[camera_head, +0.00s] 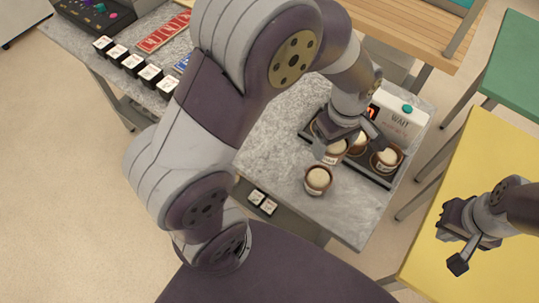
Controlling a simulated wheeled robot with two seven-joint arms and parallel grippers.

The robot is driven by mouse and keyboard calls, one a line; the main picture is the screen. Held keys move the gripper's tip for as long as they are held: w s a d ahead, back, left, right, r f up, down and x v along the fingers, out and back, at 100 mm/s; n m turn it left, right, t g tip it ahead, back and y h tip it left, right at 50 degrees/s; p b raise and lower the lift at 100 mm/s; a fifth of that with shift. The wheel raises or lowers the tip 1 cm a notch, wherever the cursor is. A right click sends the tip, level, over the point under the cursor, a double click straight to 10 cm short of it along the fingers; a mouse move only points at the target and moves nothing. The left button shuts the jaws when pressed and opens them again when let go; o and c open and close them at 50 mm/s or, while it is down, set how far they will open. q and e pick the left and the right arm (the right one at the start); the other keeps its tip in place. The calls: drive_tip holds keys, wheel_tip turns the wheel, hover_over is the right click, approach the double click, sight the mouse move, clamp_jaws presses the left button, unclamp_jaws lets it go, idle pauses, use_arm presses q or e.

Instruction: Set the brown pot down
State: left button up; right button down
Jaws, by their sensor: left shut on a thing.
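Several brown pots with pale cream tops are at the right end of the grey stone counter (270,137). One brown pot (318,181) stands apart near the counter's front edge. Another brown pot (386,160) sits in the dark tray (378,179). My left gripper (345,147) reaches down over the tray and is shut on a brown pot (333,154), partly hidden by the fingers. I cannot tell whether this pot touches the tray. My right gripper (450,250) is open and empty above the yellow table.
A white box unit reading "WAIT" (398,120) stands behind the tray. Small black-and-white blocks (133,64) line the counter's left part near a red sign (164,32). The yellow table (495,160) is clear. The counter left of the lone pot is bare.

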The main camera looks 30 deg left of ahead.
use_arm(q)
drive_tip(key=s+a+f, duration=0.1)
drive_tip(key=a+f, duration=0.1)
drive_tip(key=a, duration=0.1)
drive_tip(key=s+a+f, duration=0.1)
drive_tip(key=a+f, duration=0.1)
drive_tip(key=a, duration=0.1)
drive_tip(key=a+f, duration=0.2)
drive_tip(key=a, duration=0.2)
drive_tip(key=shift+s+a+f, duration=0.1)
drive_tip(key=shift+s+f, duration=0.25)
drive_tip(key=shift+s, duration=0.05)
wheel_tip(320, 180, down, 4)
drive_tip(key=shift+r, duration=0.15)
drive_tip(key=shift+w+f, duration=0.1)
drive_tip(key=shift+f, duration=0.1)
drive_tip(key=o, duration=1.2)
drive_tip(key=shift+f, duration=0.1)
drive_tip(key=shift+c, duration=0.2)
drive_tip(key=s+d+r+m, duration=0.1)
drive_tip(key=s+r+m, duration=0.1)
drive_tip(key=r+m, duration=0.4)
drive_tip(key=s+d+r+m+t+p, duration=0.1)
drive_tip(key=s+r+m, duration=0.1)
drive_tip(key=r+m, duration=0.3)
wheel_tip(320, 180, up, 2)
drive_tip(key=shift+s+d+m, duration=0.15)
drive_tip(key=shift+d+m, duration=0.1)
drive_tip(key=shift+m, duration=0.15)
